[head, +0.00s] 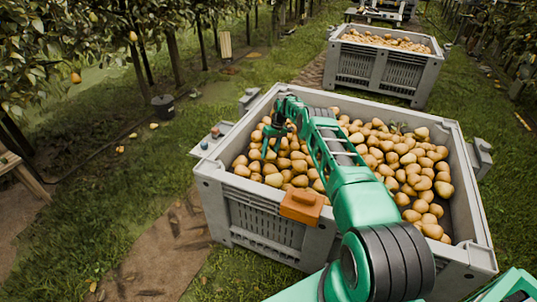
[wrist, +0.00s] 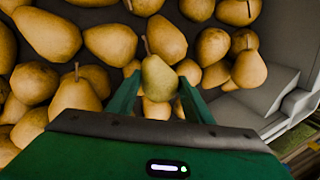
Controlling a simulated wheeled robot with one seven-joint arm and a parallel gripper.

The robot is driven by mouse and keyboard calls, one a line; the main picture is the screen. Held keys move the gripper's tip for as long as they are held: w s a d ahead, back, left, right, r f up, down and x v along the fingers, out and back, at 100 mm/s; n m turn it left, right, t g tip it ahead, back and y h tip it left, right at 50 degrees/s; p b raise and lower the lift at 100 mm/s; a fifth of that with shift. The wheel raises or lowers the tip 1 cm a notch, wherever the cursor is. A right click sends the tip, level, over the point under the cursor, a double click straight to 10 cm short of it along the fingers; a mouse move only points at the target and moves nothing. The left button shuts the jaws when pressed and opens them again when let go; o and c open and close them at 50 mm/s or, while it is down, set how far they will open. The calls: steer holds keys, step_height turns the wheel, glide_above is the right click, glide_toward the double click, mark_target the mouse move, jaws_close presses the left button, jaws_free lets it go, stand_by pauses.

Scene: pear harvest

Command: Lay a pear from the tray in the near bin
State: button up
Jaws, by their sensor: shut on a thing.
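The near bin (head: 212,205) is a large grey slatted crate, filled with yellow-brown pears. My gripper (head: 271,153) points down over the pears at the bin's left end. In the wrist view my gripper (wrist: 158,100) is shut on a greenish-yellow pear (wrist: 158,76), its stem pointing up in the picture. Other pears (wrist: 110,44) lie close around it; I cannot tell whether the held pear touches them. In the head view the held pear cannot be told from the pile. A small grey tray-like ledge (head: 207,147) with a few small items sits outside the bin's left wall.
A second grey bin (head: 372,70) full of pears stands farther back. A dark bucket (head: 163,106) stands on the grass to the left. An orange block (head: 301,207) sits at the near bin's front rim. Fruit trees line the left, and a wooden stand (head: 22,172) is at the left edge.

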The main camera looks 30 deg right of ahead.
steer(key=o, duration=1.2)
steer(key=shift+d, duration=0.1)
